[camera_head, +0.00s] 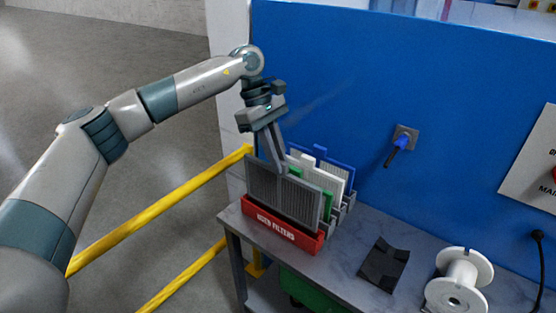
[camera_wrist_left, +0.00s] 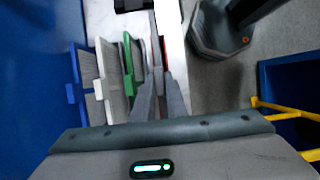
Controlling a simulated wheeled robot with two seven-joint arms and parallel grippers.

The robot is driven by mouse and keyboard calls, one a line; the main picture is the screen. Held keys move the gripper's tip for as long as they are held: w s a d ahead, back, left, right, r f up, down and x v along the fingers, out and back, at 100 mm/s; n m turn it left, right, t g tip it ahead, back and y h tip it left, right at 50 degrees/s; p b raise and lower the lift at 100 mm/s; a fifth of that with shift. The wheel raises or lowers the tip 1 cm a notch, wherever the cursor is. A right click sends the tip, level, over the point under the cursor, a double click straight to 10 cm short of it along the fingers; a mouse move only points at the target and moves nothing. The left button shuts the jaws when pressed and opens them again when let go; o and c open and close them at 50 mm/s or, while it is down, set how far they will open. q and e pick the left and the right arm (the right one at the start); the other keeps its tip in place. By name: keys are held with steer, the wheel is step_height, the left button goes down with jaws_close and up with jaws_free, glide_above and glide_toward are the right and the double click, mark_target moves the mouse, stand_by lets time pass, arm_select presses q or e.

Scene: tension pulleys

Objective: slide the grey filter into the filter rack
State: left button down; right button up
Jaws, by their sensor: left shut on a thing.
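My left gripper (camera_head: 279,168) is shut on the top of the grey filter (camera_head: 280,196), a ribbed upright panel. In the wrist view the left gripper (camera_wrist_left: 161,82) has its two fingers close together on the thin grey filter (camera_wrist_left: 157,48). The filter rack (camera_head: 345,212) stands behind, holding a green filter (camera_head: 327,207), a white filter (camera_head: 335,183) and a blue filter (camera_head: 346,172). The grey filter stands in front of these, at the red bin (camera_head: 285,232) marked "USED FILTERS". Its lower edge is hidden by the bin's front wall. My right gripper is out of view.
The grey bench (camera_head: 340,262) carries a dark folded cloth (camera_head: 384,266) and a white spool (camera_head: 459,281) to the right. Yellow rails (camera_head: 160,215) stand left of the bench.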

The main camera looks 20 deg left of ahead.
arm_select(q)
steer(key=shift+b, duration=0.3)
stand_by(0.6)
steer(key=shift+f, duration=0.25)
steer(key=shift+f+b, duration=0.65)
steer(key=shift+b, duration=0.1)
steer(key=shift+f+b, duration=0.6)
steer(key=shift+f, duration=0.2)
steer(key=shift+f+b, duration=0.1)
steer(key=shift+b, duration=0.25)
stand_by(0.5)
